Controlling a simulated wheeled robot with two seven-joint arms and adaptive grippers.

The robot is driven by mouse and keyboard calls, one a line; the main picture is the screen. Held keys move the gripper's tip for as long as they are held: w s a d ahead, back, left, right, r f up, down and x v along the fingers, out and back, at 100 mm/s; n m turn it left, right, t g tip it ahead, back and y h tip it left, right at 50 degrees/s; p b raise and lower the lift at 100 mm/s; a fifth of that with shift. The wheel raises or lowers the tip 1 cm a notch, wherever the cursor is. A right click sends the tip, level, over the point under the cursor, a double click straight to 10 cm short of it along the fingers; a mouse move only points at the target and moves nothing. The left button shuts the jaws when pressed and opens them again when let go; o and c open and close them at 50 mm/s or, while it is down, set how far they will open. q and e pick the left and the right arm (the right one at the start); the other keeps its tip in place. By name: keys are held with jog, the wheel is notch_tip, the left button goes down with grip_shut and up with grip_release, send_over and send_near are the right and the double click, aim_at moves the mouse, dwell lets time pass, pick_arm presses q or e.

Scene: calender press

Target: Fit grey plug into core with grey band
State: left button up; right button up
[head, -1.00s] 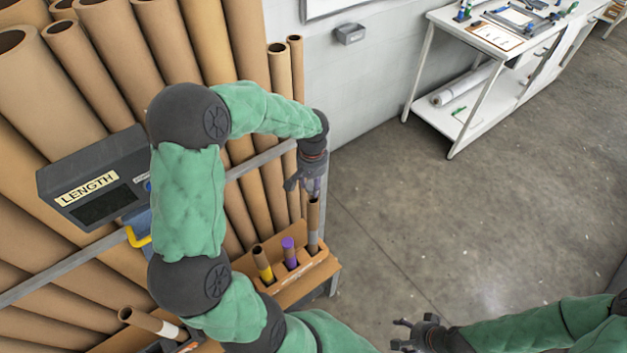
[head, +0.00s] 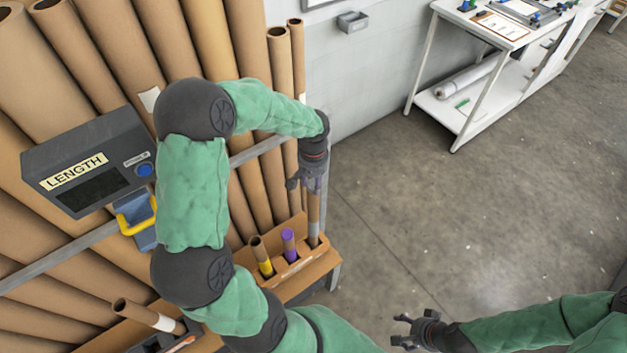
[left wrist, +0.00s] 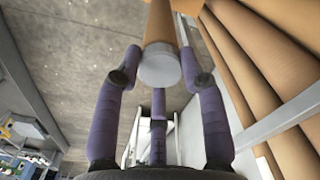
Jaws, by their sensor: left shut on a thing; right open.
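The core with the grey band (head: 313,222) stands upright in the right slot of a cardboard holder, its band low near the slot. My left gripper (head: 309,188) is directly above it and hides its top end. In the left wrist view the fingers are shut around the grey plug (left wrist: 160,68), a pale disc in line with the brown core (left wrist: 158,24) behind it. The plug meets the core's end; how deep it sits is hidden. My right gripper (head: 404,331) is open and empty over the floor at the bottom.
The cardboard holder (head: 300,272) also carries a yellow-banded core (head: 261,254) and a purple-topped core (head: 289,240). Large brown tubes lean behind a rail on the left, near the LENGTH box (head: 85,165). A white table (head: 470,100) stands far right; the floor between is clear.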

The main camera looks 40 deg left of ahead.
pick_arm(q)
jog(key=shift+f, duration=0.35)
dwell(0.5)
jog(key=o, duration=0.9)
jog(key=shift+r, duration=0.1)
jog(key=shift+o, duration=0.2)
notch_tip(320, 180, up, 12)
dwell(0.3)
